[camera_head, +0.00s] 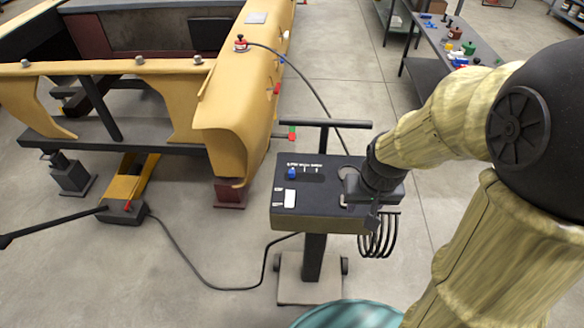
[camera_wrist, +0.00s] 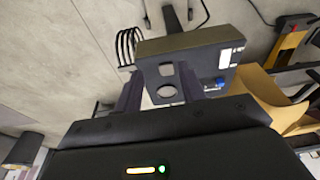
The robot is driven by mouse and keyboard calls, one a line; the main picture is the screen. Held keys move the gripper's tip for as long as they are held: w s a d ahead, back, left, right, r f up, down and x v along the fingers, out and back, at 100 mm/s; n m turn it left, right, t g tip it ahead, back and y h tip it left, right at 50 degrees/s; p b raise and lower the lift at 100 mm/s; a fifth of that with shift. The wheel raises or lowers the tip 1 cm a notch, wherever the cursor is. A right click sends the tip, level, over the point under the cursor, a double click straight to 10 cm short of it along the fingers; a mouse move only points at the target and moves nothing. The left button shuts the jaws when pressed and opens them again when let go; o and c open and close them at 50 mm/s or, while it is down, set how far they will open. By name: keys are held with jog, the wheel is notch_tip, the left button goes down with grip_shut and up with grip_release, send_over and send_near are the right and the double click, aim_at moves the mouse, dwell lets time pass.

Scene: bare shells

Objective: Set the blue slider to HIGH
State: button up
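The blue slider (camera_head: 291,173) is a small blue knob on the top face of a dark control box (camera_head: 280,205) on a stand. It sits under the left end of a row of small white labels, too small to read surely. It also shows in the wrist view (camera_wrist: 212,84), to the right of my gripper. My gripper (camera_head: 362,204) is over the right part of the box, apart from the slider. In the wrist view my gripper's two fingers (camera_wrist: 162,88) are spread with nothing held between them. Whether they touch the box I cannot tell.
A yellow vehicle shell (camera_head: 235,100) stands left. A workbench (camera_head: 470,45) with small parts is at the back right.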

jog(key=w+a+r+g+p, duration=0.15)
jog(key=w+a, duration=0.25)
jog(key=w, duration=0.4)
jog(key=w+a+r+p, duration=0.2)
jog(key=w+a+p, duration=0.15)
jog(key=w, duration=0.35)
jog(key=p, duration=0.2)
send_over(292, 171)
jog(key=f, duration=0.2)
jog(key=shift+a+r+g, duration=0.1)
jog(key=shift+r+g, duration=0.1)
jog(key=shift+g, duration=0.25)
notch_tip(292, 171, down, 17)
jog(key=p, duration=0.5)
jog(key=shift+f, duration=0.2)
grip_shut()
